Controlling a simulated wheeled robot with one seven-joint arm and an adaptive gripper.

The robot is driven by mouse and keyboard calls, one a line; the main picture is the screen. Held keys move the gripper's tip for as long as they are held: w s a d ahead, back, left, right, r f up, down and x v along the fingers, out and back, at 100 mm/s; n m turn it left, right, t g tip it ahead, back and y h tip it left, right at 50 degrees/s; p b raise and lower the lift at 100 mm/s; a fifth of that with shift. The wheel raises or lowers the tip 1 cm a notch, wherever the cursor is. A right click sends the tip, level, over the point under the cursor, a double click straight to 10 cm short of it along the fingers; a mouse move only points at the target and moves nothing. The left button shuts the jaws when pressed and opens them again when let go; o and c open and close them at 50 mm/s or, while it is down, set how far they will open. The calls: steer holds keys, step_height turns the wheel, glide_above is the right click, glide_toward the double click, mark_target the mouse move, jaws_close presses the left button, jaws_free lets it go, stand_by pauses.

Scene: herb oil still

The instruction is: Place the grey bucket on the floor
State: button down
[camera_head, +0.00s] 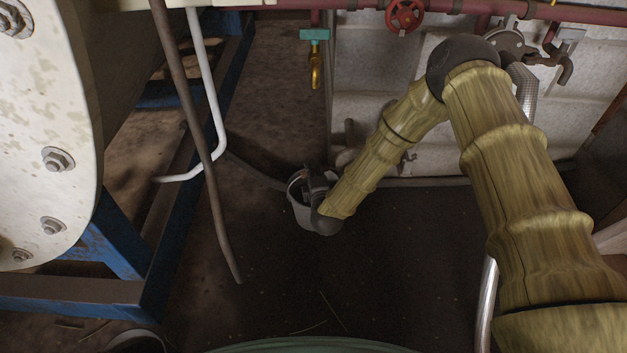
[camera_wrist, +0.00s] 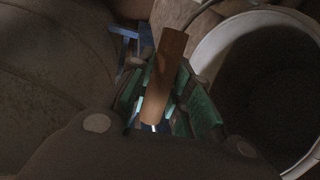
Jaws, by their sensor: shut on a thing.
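The grey bucket (camera_head: 301,214) is near the middle of the head view, at the end of my arm, over the dark floor. Its pale rim (camera_wrist: 211,45) and dark inside fill the right side of the wrist view. My gripper (camera_head: 320,183) is at the bucket's top, partly hidden by my arm. In the wrist view my gripper (camera_wrist: 172,98) has its teal finger pads on both sides of the bucket's brown handle grip (camera_wrist: 168,62), shut on it. The bucket hangs beside the fingers. I cannot tell whether its base touches the floor (camera_head: 390,265).
A blue frame (camera_head: 155,270) under a pale bolted vessel (camera_head: 50,110) stands at the left. A brown pipe (camera_head: 205,150) and a white pipe (camera_head: 218,100) hang near it. A brass tap (camera_head: 315,70) and a red valve wheel (camera_head: 404,15) are at the back. Dark floor is clear in front.

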step_height(320, 180, down, 3)
steer(key=shift+f+b, duration=0.1)
steer(key=shift+b, duration=0.95)
steer(key=c, duration=1.7)
jaws_free()
steer(key=shift+f, duration=0.2)
steer(key=shift+c, duration=0.2)
steer(key=o, duration=0.4)
steer(key=shift+r, duration=0.1)
